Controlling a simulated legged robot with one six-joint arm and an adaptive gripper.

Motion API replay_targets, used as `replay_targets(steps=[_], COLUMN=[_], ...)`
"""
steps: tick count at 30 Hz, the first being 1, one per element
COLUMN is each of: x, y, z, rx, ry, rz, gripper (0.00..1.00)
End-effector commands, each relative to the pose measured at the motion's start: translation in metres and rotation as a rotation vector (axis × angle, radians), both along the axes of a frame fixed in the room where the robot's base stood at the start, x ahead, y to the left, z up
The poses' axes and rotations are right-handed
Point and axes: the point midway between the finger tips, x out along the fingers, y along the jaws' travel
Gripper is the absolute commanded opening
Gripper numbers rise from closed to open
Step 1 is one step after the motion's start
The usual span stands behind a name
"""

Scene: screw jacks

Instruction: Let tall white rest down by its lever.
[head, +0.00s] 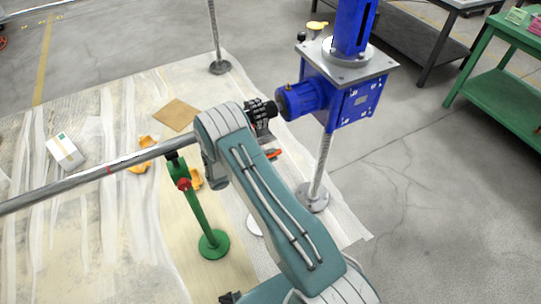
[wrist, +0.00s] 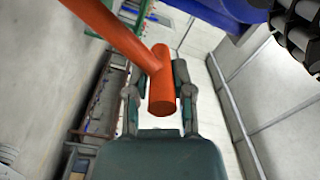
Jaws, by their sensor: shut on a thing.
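In the wrist view my gripper (wrist: 158,98) is shut on the end of an orange-red lever (wrist: 162,75), with one finger on each side of it. The lever's thinner shaft runs up to the left, out of the picture. In the head view my arm hides the gripper; a small orange-red piece (head: 272,154) shows beside the arm, perhaps part of the lever. A pale round foot (head: 254,226) shows partly behind my arm; it may belong to the tall white rest. The rest's post and head are hidden.
A long metal bar (head: 85,181) lies across a green rest (head: 197,215) with a red collar. A large blue gearbox (head: 335,90) with a black ribbed part (head: 260,116) stands close to my arm. A green table (head: 500,85) stands at the right; floor between is clear.

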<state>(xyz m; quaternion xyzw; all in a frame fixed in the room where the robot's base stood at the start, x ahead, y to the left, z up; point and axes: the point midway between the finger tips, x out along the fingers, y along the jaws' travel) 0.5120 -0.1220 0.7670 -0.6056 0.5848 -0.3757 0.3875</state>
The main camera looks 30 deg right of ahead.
Motion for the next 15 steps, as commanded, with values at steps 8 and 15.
replay_targets(steps=[8,15], x=[0.0017,0.0013], y=[-0.0001,-0.0003], z=[0.0002,0.0], rx=[0.002,0.002], ry=[-0.005,-0.004], rz=[0.002,0.002], gripper=[0.0,0.66])
